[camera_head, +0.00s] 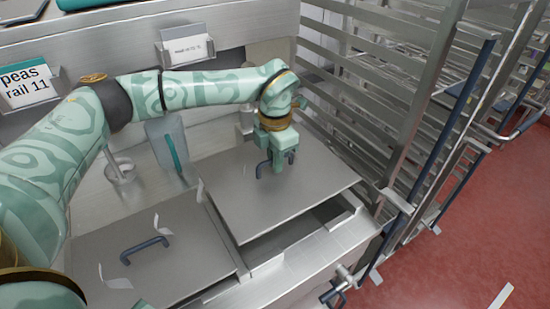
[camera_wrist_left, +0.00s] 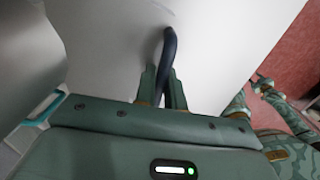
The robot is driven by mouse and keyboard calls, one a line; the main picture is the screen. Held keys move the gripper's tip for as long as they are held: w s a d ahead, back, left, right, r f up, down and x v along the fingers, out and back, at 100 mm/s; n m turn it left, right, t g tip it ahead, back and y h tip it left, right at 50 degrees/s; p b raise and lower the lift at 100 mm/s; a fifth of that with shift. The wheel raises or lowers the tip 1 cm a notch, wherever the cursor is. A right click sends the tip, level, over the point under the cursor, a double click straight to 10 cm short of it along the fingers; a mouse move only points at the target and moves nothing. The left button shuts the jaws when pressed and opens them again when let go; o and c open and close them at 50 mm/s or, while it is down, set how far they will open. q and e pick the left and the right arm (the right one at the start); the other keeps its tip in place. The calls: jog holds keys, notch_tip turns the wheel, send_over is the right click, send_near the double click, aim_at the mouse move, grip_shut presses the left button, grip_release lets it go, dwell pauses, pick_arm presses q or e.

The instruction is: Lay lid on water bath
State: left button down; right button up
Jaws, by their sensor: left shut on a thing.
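My left gripper (camera_head: 277,165) is shut on the dark blue handle (camera_head: 263,168) of a flat grey metal lid (camera_head: 310,195). In the left wrist view the handle (camera_wrist_left: 168,50) stands between the two fingers, with the pale lid (camera_wrist_left: 220,50) beyond. The lid is over the water bath (camera_head: 300,237), a sunken opening in the steel counter. The bath's front part shows past the lid's near edge; the rest is hidden. I cannot tell whether the lid touches the rim. My right gripper does not show.
A second flat lid with a blue handle (camera_head: 145,250) lies on the counter to the left. A clear jug (camera_head: 168,145) and a small metal cup (camera_head: 120,170) stand behind it. A tall steel rack (camera_head: 385,90) stands close on the right. A tap (camera_head: 340,285) is at the front edge.

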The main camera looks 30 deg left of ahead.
aim_at(275, 177)
pick_arm(q)
notch_tip(275, 177, down, 5)
jog(key=b, duration=0.5)
jog(key=shift+f, duration=0.3)
jog(key=shift+f, duration=0.15)
jog(key=shift+p, duration=0.3)
jog(key=shift+f, duration=0.2)
